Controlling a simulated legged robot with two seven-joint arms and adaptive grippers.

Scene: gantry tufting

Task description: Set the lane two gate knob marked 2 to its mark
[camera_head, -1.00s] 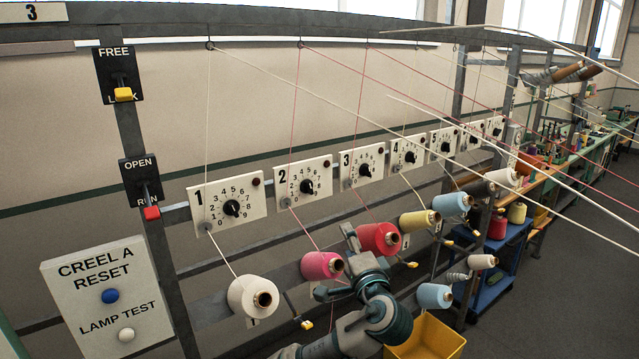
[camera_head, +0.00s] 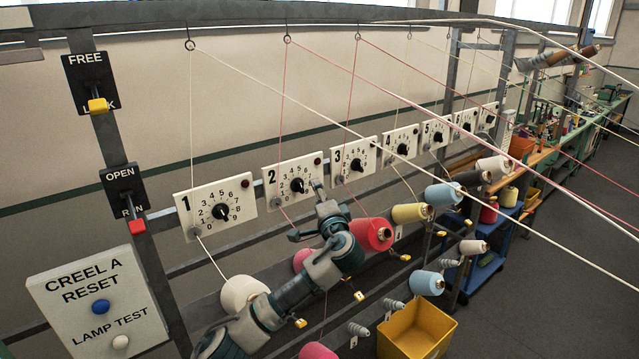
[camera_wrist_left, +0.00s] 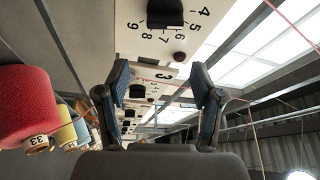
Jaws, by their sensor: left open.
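The lane two panel (camera_head: 277,205) is a white plate with a large 2 and a ring of digits. Its black gate knob (camera_head: 298,186) shows in the head view; I cannot tell which digit it points to. My left gripper (camera_head: 306,212) is just below and right of this panel, apart from the knob. In the left wrist view the gripper (camera_wrist_left: 160,78) is open and empty. A dark knob (camera_wrist_left: 165,12) on a numbered white plate, likely lane two's, is at the top edge, beyond the fingertips. My right gripper is not in view.
Lane one (camera_head: 215,208) and lane three (camera_head: 353,160) panels flank it. Taut yarns hang before the panels. A red cone (camera_head: 371,234) stands close right of my wrist, and a white cone (camera_head: 243,293) is below left. A yellow bin (camera_head: 416,330) is low right.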

